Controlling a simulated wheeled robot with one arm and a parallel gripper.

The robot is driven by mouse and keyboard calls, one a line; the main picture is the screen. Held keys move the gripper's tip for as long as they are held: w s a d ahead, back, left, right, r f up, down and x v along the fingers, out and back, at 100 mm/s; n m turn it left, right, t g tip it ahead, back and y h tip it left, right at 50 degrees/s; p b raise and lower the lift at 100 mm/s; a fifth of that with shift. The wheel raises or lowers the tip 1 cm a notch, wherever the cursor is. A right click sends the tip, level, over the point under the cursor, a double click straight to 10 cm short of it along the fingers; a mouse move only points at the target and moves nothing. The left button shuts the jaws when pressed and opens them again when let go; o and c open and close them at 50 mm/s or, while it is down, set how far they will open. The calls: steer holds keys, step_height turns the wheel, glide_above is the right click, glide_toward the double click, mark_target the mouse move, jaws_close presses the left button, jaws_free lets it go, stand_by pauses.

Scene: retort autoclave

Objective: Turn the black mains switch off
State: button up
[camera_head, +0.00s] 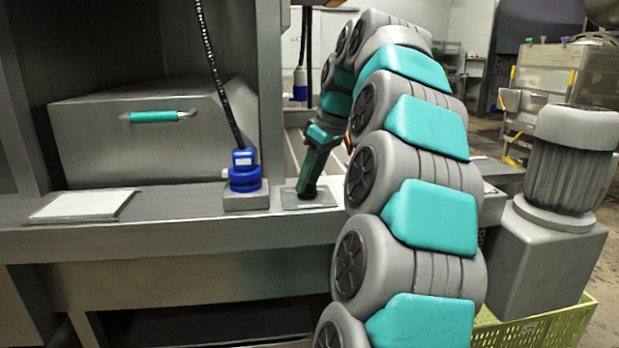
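My arm rises in the middle of the head view and bends away, with its far end coming down over the metal bench. My gripper (322,135) is small and dark there, just above or against a slanted dark green bar (311,170). The bar's foot meets a flat grey plate (322,202) on the bench. I cannot tell whether the bar is a lever or part of my gripper. No black mains switch can be made out clearly. The finger opening is too small to read.
A blue plug-like fitting (243,175) with a black cable stands left of the plate. A pale flat panel (82,205) lies further left. A grey metal housing with a teal handle (154,117) is behind. A grey motor (571,165) and yellow-green crate (545,330) are at right.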

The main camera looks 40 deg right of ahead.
steer(key=shift+r, duration=0.1)
stand_by(0.3)
steer(key=shift+v, duration=0.9)
steer(key=p+v, duration=0.4)
steer(key=v, duration=0.1)
steer(key=shift+s+r, duration=0.2)
steer(key=shift+r, duration=0.1)
